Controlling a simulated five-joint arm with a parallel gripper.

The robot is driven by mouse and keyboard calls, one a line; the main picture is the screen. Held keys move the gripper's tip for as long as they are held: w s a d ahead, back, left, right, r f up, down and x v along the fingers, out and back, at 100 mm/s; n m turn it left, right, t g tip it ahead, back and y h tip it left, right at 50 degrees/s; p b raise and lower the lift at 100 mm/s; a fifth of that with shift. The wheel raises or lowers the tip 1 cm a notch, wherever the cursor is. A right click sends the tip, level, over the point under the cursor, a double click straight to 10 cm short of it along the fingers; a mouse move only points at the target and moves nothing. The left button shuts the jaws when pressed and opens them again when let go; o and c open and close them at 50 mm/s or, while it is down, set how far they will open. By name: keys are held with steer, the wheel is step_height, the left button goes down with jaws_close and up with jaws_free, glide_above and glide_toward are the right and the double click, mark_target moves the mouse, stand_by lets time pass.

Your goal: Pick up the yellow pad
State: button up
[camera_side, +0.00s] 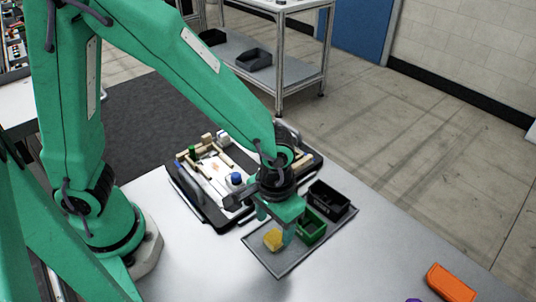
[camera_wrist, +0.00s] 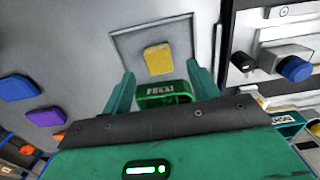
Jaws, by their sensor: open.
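The yellow pad (camera_side: 273,239) lies on a grey tray (camera_side: 283,268) in the side view, near the tray's front left. In the wrist view the yellow pad (camera_wrist: 158,59) shows whole on the tray (camera_wrist: 125,40), between and beyond the fingertips. My gripper (camera_side: 287,228) is over the tray, close to the pad, with its jaws apart and empty. In the wrist view my gripper's two green fingers (camera_wrist: 160,80) stand to either side of the pad's line. I cannot tell the exact height of the fingertips above the tray.
A green bin (camera_side: 312,226) and a black bin (camera_side: 329,200) stand behind the pad on the tray side. A pallet fixture (camera_side: 215,185) with blocks is to the left. An orange block (camera_side: 450,284) lies at the front right. Blue (camera_wrist: 18,88) and purple (camera_wrist: 45,117) pieces lie on open table.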

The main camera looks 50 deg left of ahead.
mark_target(275, 236)
steer(key=shift+d+f, duration=0.1)
steer(key=shift+f, duration=2.5)
steer(key=c, duration=1.1)
steer(key=shift+o, duration=0.2)
steer(key=shift+r, duration=0.25)
steer(key=shift+r, duration=0.85)
step_height(275, 236, up, 2)
steer(key=s+d+r, duration=0.4)
steer(key=s+r, duration=0.3)
steer(key=s, duration=0.3)
steer(key=shift+s+d, duration=0.2)
steer(key=shift+s, duration=0.2)
